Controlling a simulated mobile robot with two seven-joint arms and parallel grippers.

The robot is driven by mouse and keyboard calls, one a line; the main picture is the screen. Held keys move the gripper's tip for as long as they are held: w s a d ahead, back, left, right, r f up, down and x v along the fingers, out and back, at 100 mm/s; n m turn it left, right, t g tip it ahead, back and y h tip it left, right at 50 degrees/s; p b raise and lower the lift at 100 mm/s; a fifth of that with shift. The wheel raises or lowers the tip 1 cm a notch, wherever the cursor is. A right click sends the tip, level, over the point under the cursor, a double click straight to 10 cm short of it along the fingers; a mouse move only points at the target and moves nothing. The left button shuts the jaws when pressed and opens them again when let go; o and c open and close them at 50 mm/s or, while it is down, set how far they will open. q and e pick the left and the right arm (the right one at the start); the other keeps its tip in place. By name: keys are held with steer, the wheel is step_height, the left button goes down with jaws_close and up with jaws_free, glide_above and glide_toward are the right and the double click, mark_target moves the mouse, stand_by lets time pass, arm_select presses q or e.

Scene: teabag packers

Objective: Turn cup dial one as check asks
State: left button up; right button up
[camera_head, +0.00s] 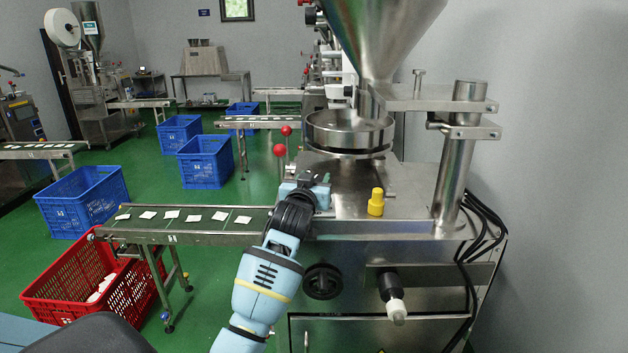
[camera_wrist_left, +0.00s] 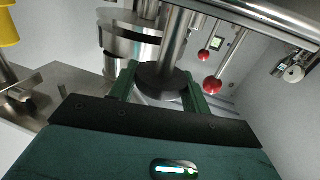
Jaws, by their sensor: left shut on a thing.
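My left gripper (camera_head: 318,184) reaches over the steel top of the packing machine (camera_head: 348,203), below the round cup plate (camera_head: 350,132). In the left wrist view its two green fingers (camera_wrist_left: 158,88) stand on either side of a dark round dial (camera_wrist_left: 163,77) below a steel post, and the gripper is shut on it. The dial is hidden behind the gripper in the head view. No marking or reading on the dial can be made out. My right gripper is not in view.
A yellow knob (camera_head: 376,203) stands right of my gripper. Red ball levers (camera_head: 280,150) rise behind it. A conveyor (camera_head: 188,222) with several teabags runs left, above a red crate (camera_head: 97,283). A black handwheel (camera_head: 322,281) is on the machine front. A steel column (camera_head: 455,165) stands at right.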

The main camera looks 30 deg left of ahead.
arm_select(q)
steer(key=shift+r+n+g+y, duration=0.1)
steer(key=shift+n+g+y, duration=0.3)
steer(key=shift+n+y, duration=0.5)
steer(key=o, duration=1)
steer(key=shift+c, duration=0.2)
steer(key=shift+s+d, duration=0.1)
steer(key=v, duration=0.7)
steer(key=shift+s+d, duration=0.2)
steer(key=shift+s, duration=0.05)
